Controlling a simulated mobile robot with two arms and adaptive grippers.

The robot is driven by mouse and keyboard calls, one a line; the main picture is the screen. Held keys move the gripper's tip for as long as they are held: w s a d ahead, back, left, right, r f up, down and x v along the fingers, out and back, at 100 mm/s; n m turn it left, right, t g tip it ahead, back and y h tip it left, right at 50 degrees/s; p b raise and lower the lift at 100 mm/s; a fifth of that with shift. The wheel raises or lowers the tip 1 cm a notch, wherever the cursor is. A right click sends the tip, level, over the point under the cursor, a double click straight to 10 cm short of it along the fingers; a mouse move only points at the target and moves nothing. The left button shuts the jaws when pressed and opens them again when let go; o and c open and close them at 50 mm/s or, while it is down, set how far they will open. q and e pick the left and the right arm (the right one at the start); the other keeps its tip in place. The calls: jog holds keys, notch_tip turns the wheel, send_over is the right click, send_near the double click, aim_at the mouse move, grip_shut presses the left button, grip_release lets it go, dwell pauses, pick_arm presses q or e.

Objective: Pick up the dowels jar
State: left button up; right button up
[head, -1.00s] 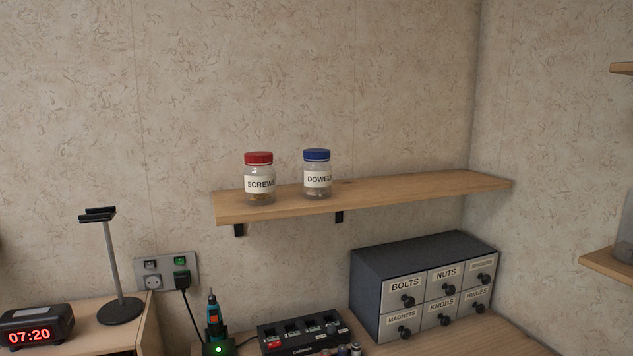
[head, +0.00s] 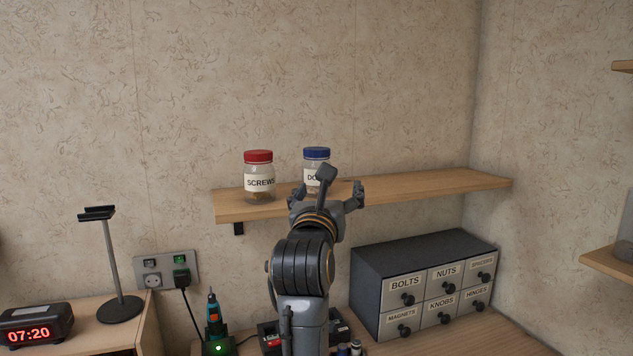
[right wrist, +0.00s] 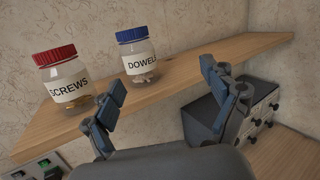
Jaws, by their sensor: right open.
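The dowels jar (head: 315,155), clear with a blue lid and a white label, stands upright on the wooden wall shelf (head: 430,190). In the head view my right gripper hides its lower part. It shows whole in the right wrist view (right wrist: 138,62), ahead of the fingers. My right gripper (head: 328,191) is open and empty, in front of the shelf and apart from the jar. In the right wrist view its two fingers (right wrist: 161,80) are spread wide, with the jar nearer the left finger. My left gripper is not in view.
A red-lidded screws jar (head: 259,178) stands on the shelf just left of the dowels jar. The shelf to the right is clear. Below are a labelled drawer cabinet (head: 372,262), a charger (head: 268,338), a screwdriver (head: 212,318) and a headphone stand (head: 112,270).

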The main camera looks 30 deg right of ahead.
aim_at(315, 181)
jog(key=w+d+y+p, duration=0.1)
jog(key=w, duration=0.2)
jog(key=w+d+y, duration=0.1)
jog(key=w, duration=0.2)
jog(key=w+d+y+p, duration=0.1)
jog(key=w, duration=0.1)
jog(key=shift+w+f+p, duration=0.2)
jog(key=shift+w+p, duration=0.1)
jog(key=shift+w, duration=0.1)
jog(key=p+x, duration=0.1)
jog(key=x, duration=0.1)
jog(key=p+x, duration=0.1)
jog(key=x, duration=0.1)
jog(key=shift+w+d+r+p, duration=0.2)
jog(key=shift+w+r+p, duration=0.05)
jog(key=shift+p, duration=0.1)
jog(key=shift+w+d+f, duration=0.15)
jog(key=shift+w+d, duration=0.05)
jog(key=shift+w, duration=0.1)
jog(key=shift+a, duration=0.1)
jog(key=shift+c, duration=0.2)
jog(key=c, duration=1.4)
